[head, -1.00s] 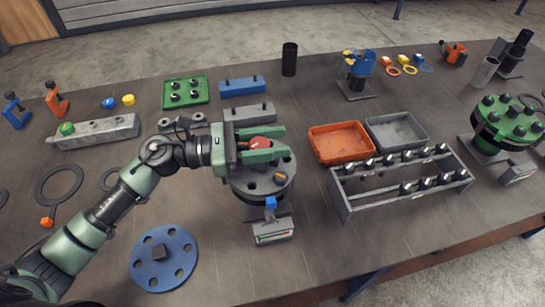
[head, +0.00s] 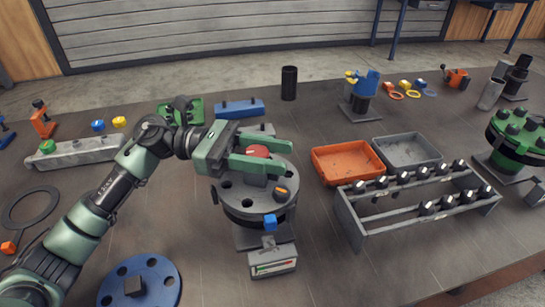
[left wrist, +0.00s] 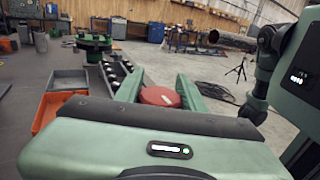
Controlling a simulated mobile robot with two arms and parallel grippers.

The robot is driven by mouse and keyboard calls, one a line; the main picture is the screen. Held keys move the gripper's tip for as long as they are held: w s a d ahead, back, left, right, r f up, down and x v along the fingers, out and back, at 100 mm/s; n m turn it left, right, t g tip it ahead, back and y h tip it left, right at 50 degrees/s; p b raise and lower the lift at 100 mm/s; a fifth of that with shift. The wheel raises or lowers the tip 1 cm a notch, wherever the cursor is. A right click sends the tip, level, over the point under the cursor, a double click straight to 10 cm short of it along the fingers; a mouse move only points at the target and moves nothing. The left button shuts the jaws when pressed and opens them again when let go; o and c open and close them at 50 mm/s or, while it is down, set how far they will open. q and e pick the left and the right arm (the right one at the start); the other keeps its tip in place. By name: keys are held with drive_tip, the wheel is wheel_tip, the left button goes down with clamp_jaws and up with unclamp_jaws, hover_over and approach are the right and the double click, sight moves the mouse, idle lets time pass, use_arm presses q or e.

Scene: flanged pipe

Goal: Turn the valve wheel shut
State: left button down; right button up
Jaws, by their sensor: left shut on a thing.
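The red valve wheel (head: 257,151) is a round red disc above a dark flanged pipe (head: 234,188) near the middle of the bench. My left gripper (head: 285,158) reaches in from the left, with its green fingers on either side of the wheel. It is shut on the wheel, and the fingers and palm hide part of it. In the left wrist view the wheel (left wrist: 160,97) sits between the two fingers, with a pale mark on top. My right gripper is not in view.
An orange tray (head: 345,178) and a grey tray (head: 433,148) lie to the right, behind a grey rack (head: 385,222) of bolts. A small gauge box (head: 272,264) is in front of the pipe. A blue flange (head: 165,287) lies front left.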

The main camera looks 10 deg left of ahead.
use_arm(q)
drive_tip(key=c, duration=0.9)
unclamp_jaws()
drive_tip(key=shift+o, duration=0.2)
wheel_tip(320, 180, up, 20)
drive_tip(key=p, duration=0.8)
drive_tip(key=shift+p, duration=0.3)
drive_tip(key=shift+d, duration=0.1)
